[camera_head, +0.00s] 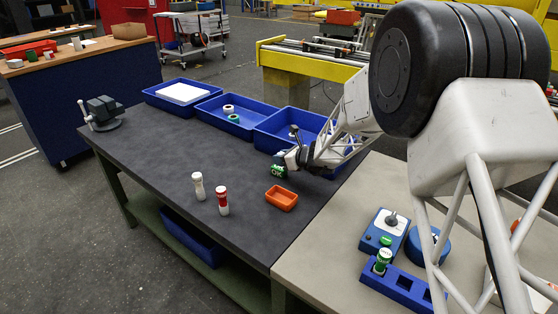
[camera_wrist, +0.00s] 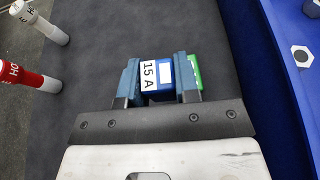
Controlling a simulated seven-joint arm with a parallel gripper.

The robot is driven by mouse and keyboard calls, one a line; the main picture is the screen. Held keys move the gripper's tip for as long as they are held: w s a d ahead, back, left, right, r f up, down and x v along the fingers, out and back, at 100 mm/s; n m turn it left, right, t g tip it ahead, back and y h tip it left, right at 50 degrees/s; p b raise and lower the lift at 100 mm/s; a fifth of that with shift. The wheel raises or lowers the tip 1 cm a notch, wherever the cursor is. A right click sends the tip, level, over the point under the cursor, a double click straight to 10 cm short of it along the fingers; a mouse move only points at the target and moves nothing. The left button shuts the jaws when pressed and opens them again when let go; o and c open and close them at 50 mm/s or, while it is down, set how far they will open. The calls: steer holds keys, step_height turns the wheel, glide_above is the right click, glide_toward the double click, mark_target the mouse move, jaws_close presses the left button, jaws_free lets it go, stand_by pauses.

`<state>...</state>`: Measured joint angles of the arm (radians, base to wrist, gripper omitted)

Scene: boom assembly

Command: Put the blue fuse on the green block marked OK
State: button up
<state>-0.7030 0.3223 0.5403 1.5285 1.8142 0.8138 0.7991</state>
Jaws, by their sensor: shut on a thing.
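The blue fuse (camera_wrist: 160,86), with a white "15 A" label, sits between the two blue jaws of my gripper (camera_wrist: 158,78), which is shut on it. The green block (camera_wrist: 195,70) shows partly from behind the fuse and the right jaw in the wrist view. In the head view the green block (camera_head: 278,171) lies on the dark table just below my gripper (camera_head: 284,160), with white marks too small to read. The fuse is hard to make out there. I cannot tell whether fuse and block touch.
An orange tray (camera_head: 281,204) is in front of the block. A white bottle (camera_head: 198,187) and a red-and-white bottle (camera_head: 222,201) stand to its left. Blue bins (camera_head: 232,129) line the table's back edge. A blue switch box (camera_head: 377,240) is on the right table.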

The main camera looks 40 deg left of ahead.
steer(key=shift+w+a+f, duration=0.2)
steer(key=shift+w+a, duration=1.35)
steer(key=shift+a, duration=0.1)
steer(key=shift+f, duration=1.75)
steer(key=shift+f, duration=0.1)
steer(key=o, duration=0.9)
steer(key=shift+v, duration=6.05)
